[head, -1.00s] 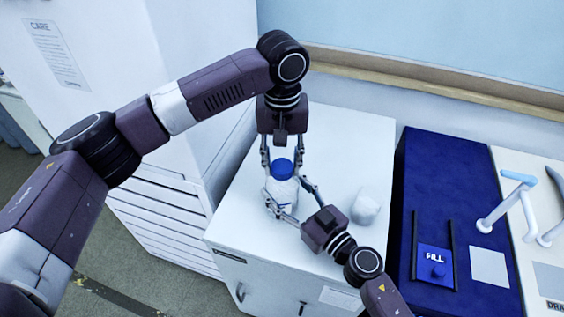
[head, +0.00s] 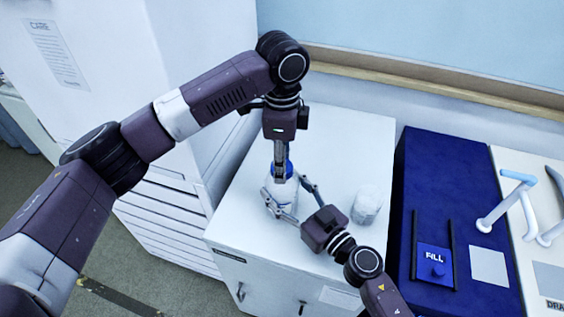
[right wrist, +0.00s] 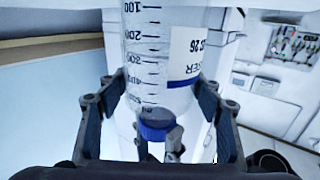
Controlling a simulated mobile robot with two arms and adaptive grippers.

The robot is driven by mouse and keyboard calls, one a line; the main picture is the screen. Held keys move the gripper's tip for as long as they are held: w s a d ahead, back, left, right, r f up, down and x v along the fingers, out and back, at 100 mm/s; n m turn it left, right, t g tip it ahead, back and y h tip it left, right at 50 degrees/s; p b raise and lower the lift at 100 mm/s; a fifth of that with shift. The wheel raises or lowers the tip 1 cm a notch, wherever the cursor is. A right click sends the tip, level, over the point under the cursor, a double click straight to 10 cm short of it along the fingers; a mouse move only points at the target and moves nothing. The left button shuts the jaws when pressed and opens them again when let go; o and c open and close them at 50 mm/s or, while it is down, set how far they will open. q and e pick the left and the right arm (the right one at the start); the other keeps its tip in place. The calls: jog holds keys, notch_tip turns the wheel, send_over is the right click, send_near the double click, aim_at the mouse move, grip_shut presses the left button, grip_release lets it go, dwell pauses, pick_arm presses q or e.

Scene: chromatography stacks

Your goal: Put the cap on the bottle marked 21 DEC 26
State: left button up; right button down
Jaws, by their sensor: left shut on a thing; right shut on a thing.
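A clear bottle (head: 283,193) with a graduated scale stands upright on the white cabinet top; it fills the middle of the right wrist view (right wrist: 160,62). Its label (right wrist: 187,55) is partly in view, with a date ending in 26; the rest of the date is not readable. My right gripper (head: 285,186) is shut around the bottle's body, one finger on each side. A blue cap (right wrist: 157,125) sits at the bottle's mouth; I cannot tell how tightly it is seated. My left gripper (head: 281,161) points down from above and is shut on the cap, hiding part of it.
A second pale container (head: 367,205) stands on the cabinet top (head: 335,135) right of the bottle. Farther right is a blue unit (head: 428,190) marked FILL, beside a pale panel with tube-like arms (head: 507,203). A tall white cabinet (head: 195,60) stands at the left. The cabinet top behind the bottle is clear.

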pick_arm(q)
jog(key=m, duration=0.2)
jog(key=shift+m, duration=0.3)
jog(key=o, duration=1.4)
notch_tip(320, 180, up, 12)
pick_arm(e)
jog(key=c, duration=0.6)
grip_release()
jog(key=shift+o, duration=0.2)
